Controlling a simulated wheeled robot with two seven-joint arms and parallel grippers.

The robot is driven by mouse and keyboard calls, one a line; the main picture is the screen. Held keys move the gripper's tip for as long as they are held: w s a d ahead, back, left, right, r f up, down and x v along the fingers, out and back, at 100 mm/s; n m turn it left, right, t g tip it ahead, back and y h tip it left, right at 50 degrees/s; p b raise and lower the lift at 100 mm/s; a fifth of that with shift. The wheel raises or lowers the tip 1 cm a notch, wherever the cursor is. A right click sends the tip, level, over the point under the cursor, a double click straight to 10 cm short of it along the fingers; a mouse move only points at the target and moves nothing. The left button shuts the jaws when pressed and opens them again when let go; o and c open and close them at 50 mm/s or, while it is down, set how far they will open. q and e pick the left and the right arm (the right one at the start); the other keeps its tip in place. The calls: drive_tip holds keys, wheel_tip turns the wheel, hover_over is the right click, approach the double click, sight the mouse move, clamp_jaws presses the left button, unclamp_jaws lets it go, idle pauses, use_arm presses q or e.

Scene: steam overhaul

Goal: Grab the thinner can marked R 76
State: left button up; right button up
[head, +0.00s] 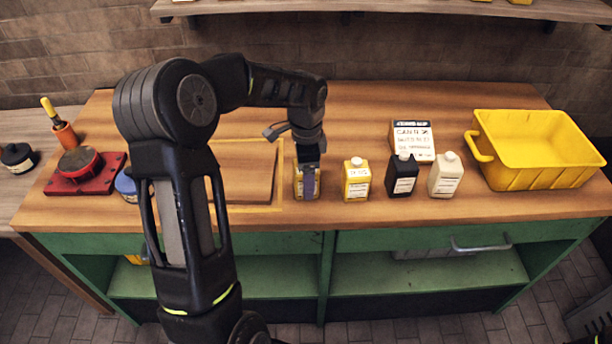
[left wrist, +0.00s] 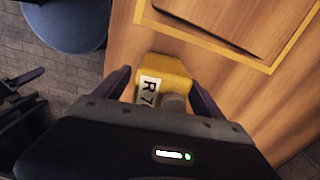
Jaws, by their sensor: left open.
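A yellow can marked "R 7", the rest of its label cut off, stands on the wooden bench. It shows in the left wrist view (left wrist: 172,72) between my open left gripper's fingers (left wrist: 158,88), with its grey cap close to the gripper body. In the head view the same can (head: 298,190) is mostly hidden behind my left gripper (head: 307,178), which points down over it. A second yellow can (head: 356,181) stands just to the right, with a white label too small to read for certain. My right gripper is not in view.
A black can (head: 402,176) and a cream can (head: 445,176) stand further right, before a white sign (head: 413,140). A yellow bin (head: 535,150) is at the right. A wooden framed tray (head: 280,172) lies left of the gripper; a red fixture (head: 85,172) stands far left.

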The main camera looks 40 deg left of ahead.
use_arm(q)
drive_tip(key=shift+f, duration=1.35)
clamp_jaws()
